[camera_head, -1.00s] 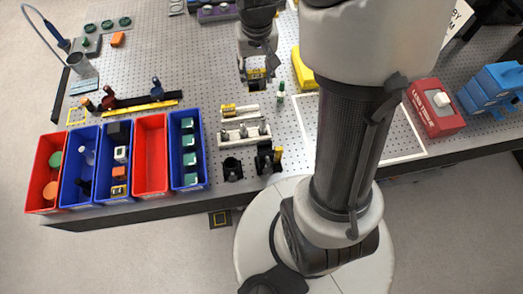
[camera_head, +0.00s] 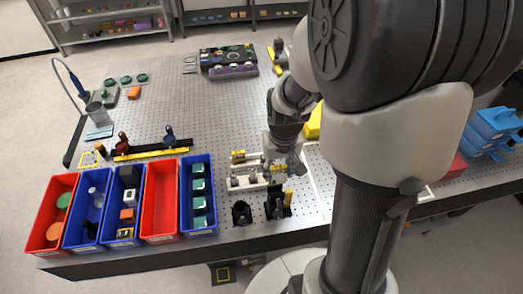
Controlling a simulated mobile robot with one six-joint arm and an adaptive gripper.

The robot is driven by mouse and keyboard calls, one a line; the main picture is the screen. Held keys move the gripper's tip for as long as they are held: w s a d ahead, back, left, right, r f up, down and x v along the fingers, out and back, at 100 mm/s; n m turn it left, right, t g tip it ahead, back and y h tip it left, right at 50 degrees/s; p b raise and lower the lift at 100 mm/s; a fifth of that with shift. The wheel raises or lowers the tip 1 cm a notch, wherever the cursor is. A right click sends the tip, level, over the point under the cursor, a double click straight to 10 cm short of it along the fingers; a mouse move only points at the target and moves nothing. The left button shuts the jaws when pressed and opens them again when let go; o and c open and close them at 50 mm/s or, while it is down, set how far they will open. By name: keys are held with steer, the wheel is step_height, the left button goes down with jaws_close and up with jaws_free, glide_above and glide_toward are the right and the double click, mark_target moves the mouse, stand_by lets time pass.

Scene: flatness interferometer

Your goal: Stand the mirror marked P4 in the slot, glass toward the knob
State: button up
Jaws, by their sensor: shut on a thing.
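My gripper (camera_head: 279,170) points down over the white rack (camera_head: 240,187) near the table's front edge. It is shut on a small yellow-and-dark piece, now mostly hidden by the fingers; I cannot read a P4 mark or tell which way any glass faces. A similar small yellow piece (camera_head: 238,156) is behind the rack, left of the gripper. In front stand a black mount (camera_head: 242,213) and a taller black mount (camera_head: 274,206) with a yellow part (camera_head: 288,197) on its right. I cannot make out which part is the slot or the knob.
Red and blue bins stand along the front left, including an empty red bin (camera_head: 159,200) and a blue bin (camera_head: 210,190) with several pale green-topped pieces. A black rail (camera_head: 150,145) lies behind them. A yellow box (camera_head: 314,122) is right of the gripper. The perforated table's (camera_head: 200,105) middle is clear.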

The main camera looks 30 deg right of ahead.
mark_target(277, 183)
step_height(277, 183, down, 2)
steer(key=shift+w+f, duration=0.1)
steer(key=shift+f, duration=0.05)
steer(key=shift+f+b, duration=0.5)
steer(key=shift+f, duration=1.65)
steer(key=shift+f, duration=0.2)
steer(key=o, duration=1.1)
